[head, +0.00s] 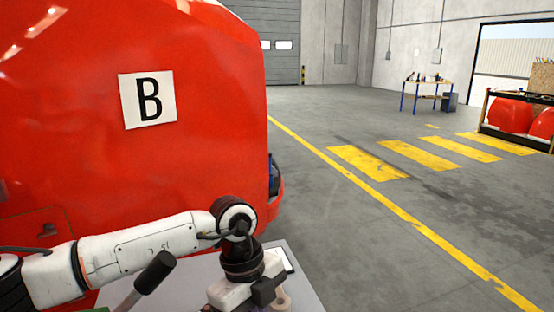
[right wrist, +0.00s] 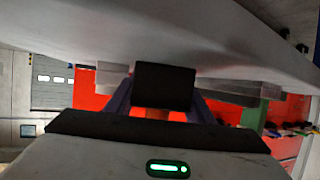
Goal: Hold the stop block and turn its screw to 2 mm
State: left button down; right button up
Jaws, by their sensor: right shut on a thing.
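My left arm comes in from the left in the head view, in front of the red nosecone (head: 75,100) marked B. My left gripper (head: 262,292) points down at the bottom edge, over or beside a light grey top. Its fingertips are cut off or hidden, so I cannot tell what lies between them. My right gripper (right wrist: 163,108) shows only in the right wrist view. It is shut, with its bluish fingers at either side of a dark block (right wrist: 165,84). I cannot make out for certain the stop block, its screw or any 2 mm mark.
A light grey top (head: 190,285) stands by the nosecone. A black handle (head: 155,271) on a grey and green part tilts up before my left arm. Floor to the right is open, with yellow markings (head: 368,163). A blue-legged table (head: 427,84) and a rack (head: 487,128) stand far off.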

pick_arm(q)
jog(key=shift+s, duration=0.4)
pick_arm(e)
jog(key=shift+w, duration=0.1)
pick_arm(q)
jog(key=shift+w+a, duration=0.3)
jog(key=shift+w, duration=0.05)
jog(key=s+d+v, duration=0.1)
jog(key=v, duration=0.4)
jog(key=shift+w+r, duration=0.2)
jog(key=shift+r, duration=0.35)
jog(key=shift+a, duration=0.1)
pick_arm(e)
jog(key=o, duration=1.4)
jog(key=shift+s+d, duration=0.1)
jog(key=shift+s, duration=0.1)
